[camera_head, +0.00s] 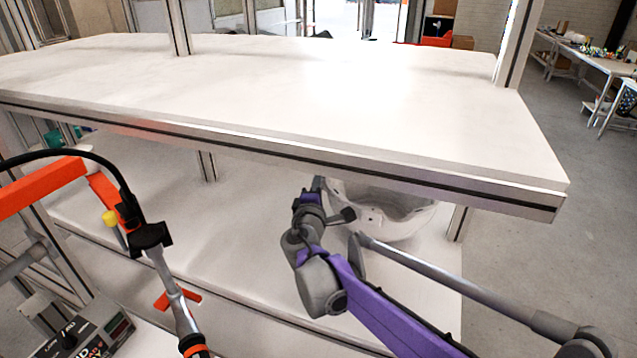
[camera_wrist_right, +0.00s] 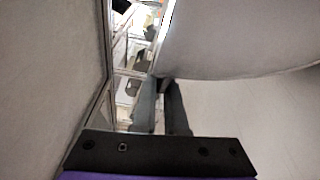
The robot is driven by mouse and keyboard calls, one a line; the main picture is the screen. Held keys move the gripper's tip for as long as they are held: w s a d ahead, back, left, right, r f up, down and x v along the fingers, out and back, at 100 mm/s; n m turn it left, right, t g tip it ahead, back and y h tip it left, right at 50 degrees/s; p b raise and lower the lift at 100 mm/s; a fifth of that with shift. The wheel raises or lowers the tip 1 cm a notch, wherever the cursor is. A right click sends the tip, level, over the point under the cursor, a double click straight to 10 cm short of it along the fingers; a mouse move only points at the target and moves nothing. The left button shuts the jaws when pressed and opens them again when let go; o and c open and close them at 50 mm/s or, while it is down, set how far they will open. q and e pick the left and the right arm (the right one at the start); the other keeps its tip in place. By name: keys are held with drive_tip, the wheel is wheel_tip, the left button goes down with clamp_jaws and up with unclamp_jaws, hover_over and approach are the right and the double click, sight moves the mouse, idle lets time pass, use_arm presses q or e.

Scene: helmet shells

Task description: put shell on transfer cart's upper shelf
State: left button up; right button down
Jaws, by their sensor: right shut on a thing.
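The white, bowl-like shell (camera_head: 390,212) is under the upper shelf (camera_head: 300,95) of a white, metal-framed rack, above or on the lower surface; I cannot tell which. The upper shelf hides its top. My purple right arm reaches under the shelf front to the shell's left side. My left gripper is not in view. No transfer cart can be made out for certain.
The upper shelf is bare, and its front edge overhangs the shell and my right wrist. The lower surface (camera_head: 235,245) is clear to the left. An orange-and-grey tool arm (camera_head: 160,255) and a control box (camera_head: 85,338) stand at left. Open floor (camera_head: 560,240) lies at right.

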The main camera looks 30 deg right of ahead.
drive_tip(key=c, duration=1)
unclamp_jaws()
drive_tip(key=shift+o, duration=0.2)
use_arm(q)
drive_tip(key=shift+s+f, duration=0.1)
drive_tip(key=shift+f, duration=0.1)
use_arm(e)
drive_tip(key=v, duration=1.2)
